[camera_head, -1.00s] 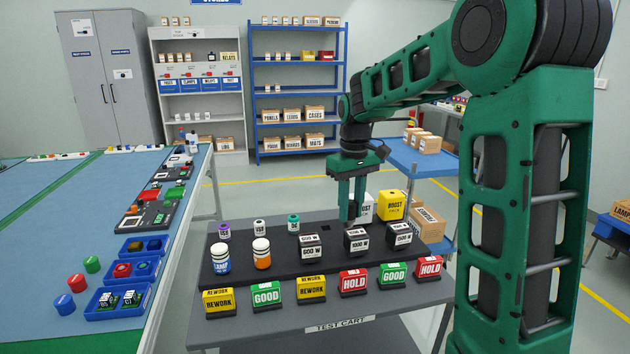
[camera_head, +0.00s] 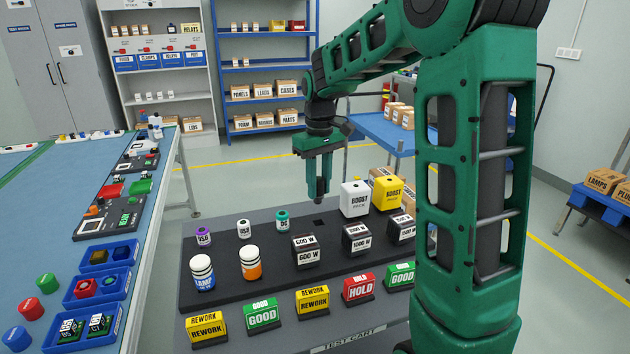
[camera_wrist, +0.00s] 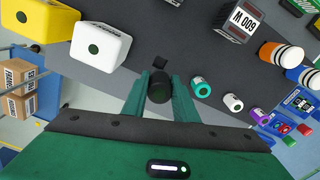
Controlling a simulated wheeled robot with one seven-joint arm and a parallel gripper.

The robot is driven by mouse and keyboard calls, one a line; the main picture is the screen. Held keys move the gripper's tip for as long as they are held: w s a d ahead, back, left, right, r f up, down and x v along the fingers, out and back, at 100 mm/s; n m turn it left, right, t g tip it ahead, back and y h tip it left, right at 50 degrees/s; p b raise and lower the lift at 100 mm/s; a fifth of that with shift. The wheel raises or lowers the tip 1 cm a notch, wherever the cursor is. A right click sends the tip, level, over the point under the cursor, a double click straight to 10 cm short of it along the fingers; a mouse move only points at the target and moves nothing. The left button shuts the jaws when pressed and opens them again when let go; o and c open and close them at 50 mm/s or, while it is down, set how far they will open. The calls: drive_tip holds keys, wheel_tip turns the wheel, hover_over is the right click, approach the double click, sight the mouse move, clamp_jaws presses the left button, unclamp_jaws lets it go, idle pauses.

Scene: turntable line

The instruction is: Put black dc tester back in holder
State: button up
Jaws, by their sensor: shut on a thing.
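My gripper (camera_head: 318,196) is shut on the black dc tester (camera_wrist: 160,88), a dark round piece between the fingers in the wrist view. In the head view the fingers mostly hide it. A small dark square opening (camera_head: 318,222) in the black holder board (camera_head: 225,284) lies just below the fingertips; no piece stands in it. It also shows in the wrist view (camera_wrist: 160,62), just beyond the tester. The tester appears to be above the board, apart from it. The teal DC tester (camera_head: 282,220) stands in the same row, to the left of the opening.
White (camera_head: 355,200) and yellow (camera_head: 387,196) boost packs stand right of my gripper. White (camera_head: 243,229) and purple (camera_head: 203,237) USB testers stand left. The 600 W block (camera_head: 305,250) and other load blocks stand in front.

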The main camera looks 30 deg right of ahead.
drive_tip(key=shift+s+f, duration=0.1)
drive_tip(key=shift+f, duration=2.8)
drive_tip(key=shift+s+d+f, duration=0.1)
drive_tip(key=shift+s+f, duration=0.05)
drive_tip(key=shift+f, duration=1.1)
drive_tip(key=o, duration=1.2)
wheel_tip(320, 180, up, 11)
drive_tip(key=shift+f, duration=0.15)
drive_tip(key=s+f+m, duration=0.1)
drive_tip(key=s+m, duration=0.1)
drive_tip(key=s, duration=0.8)
drive_tip(key=s+d+f+m, duration=0.1)
drive_tip(key=s+f+m, duration=0.1)
drive_tip(key=s, duration=0.9)
drive_tip(key=s+d+f+m, duration=0.1)
drive_tip(key=s+f+m, duration=0.1)
drive_tip(key=s, duration=0.9)
drive_tip(key=shift+s+f+m, duration=0.2)
drive_tip(key=shift+f+m, duration=0.05)
drive_tip(key=shift+m, duration=0.55)
